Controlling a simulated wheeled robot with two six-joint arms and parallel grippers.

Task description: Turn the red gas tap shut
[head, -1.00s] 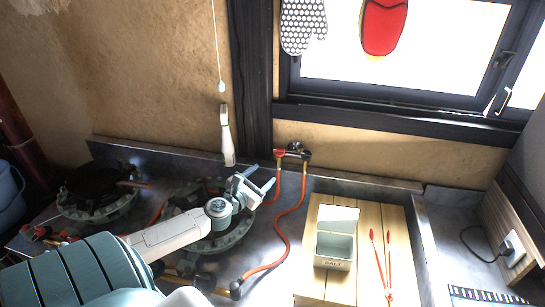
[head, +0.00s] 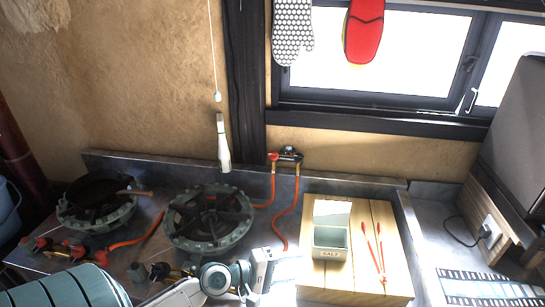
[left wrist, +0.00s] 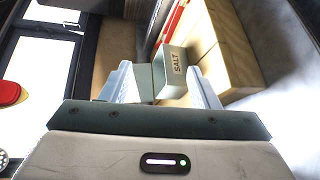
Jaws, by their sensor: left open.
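The red gas tap (head: 273,157) sits on the pipe fitting low on the back wall, left of the black fitting (head: 291,154). Orange hoses run down from both. My left gripper (head: 280,268) is open and empty, low in the head view, well in front of and below the tap. Its pale fingers are hard to make out there. In the left wrist view the spread fingers (left wrist: 163,88) show with the salt box (left wrist: 172,72) seen beyond the gap between them. The tap is not clearly visible in that view. My right gripper is not in view.
A gas burner (head: 208,218) stands left of the gripper, and another with a dark pan (head: 96,190) is further left. The salt box (head: 331,240) and red tongs (head: 374,252) lie on a wooden board (head: 385,222) to the right. A white bottle-like object (head: 223,145) hangs left of the tap.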

